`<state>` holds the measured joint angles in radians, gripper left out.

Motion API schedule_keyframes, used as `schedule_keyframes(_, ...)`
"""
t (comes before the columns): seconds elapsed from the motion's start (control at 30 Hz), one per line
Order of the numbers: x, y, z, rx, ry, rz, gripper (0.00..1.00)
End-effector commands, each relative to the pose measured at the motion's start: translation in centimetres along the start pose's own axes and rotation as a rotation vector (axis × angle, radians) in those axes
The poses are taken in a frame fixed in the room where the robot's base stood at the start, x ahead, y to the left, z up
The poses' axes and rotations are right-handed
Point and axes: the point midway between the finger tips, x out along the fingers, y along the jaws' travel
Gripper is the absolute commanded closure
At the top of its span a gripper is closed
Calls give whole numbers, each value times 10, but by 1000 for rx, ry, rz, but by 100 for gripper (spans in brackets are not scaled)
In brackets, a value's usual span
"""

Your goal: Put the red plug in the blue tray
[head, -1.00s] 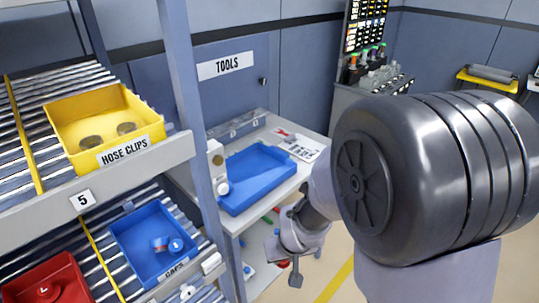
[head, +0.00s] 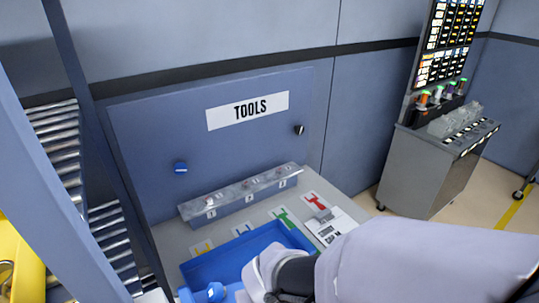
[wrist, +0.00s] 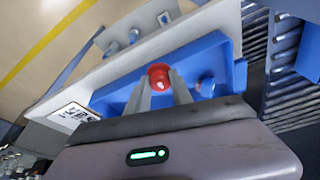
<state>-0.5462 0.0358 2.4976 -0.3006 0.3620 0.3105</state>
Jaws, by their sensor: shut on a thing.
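The red plug (wrist: 160,76) shows in the wrist view between the two fingertips of my gripper (wrist: 161,90), which is shut on it. The blue tray (wrist: 215,48) lies behind and beyond the plug there. I cannot tell the plug's height above the tray. In the head view the tray (head: 222,262) is on the bench under the TOOLS sign, and my arm covers its right front part. The fingertips and the red plug are hidden there.
A blue, round-headed piece (head: 213,291) is at the tray's left front; I cannot tell exactly how it sits. A grey rack (head: 240,195) stands behind the tray. A roller shelf (head: 55,150) is on the left.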

Motion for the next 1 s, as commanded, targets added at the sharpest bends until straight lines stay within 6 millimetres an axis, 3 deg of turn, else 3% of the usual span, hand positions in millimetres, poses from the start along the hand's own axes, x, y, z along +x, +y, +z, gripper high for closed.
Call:
schedule_keyframes(0.3,33,51,-68,7,1,2,100)
schedule_keyframes(0.5,46,74,-99,3,0,1,100)
schedule_keyframes(0.63,51,82,-110,2,1,1,100)
schedule_keyframes(0.8,86,81,-97,1,-2,0,100)
schedule_keyframes(1.0,83,81,-99,1,0,0,100)
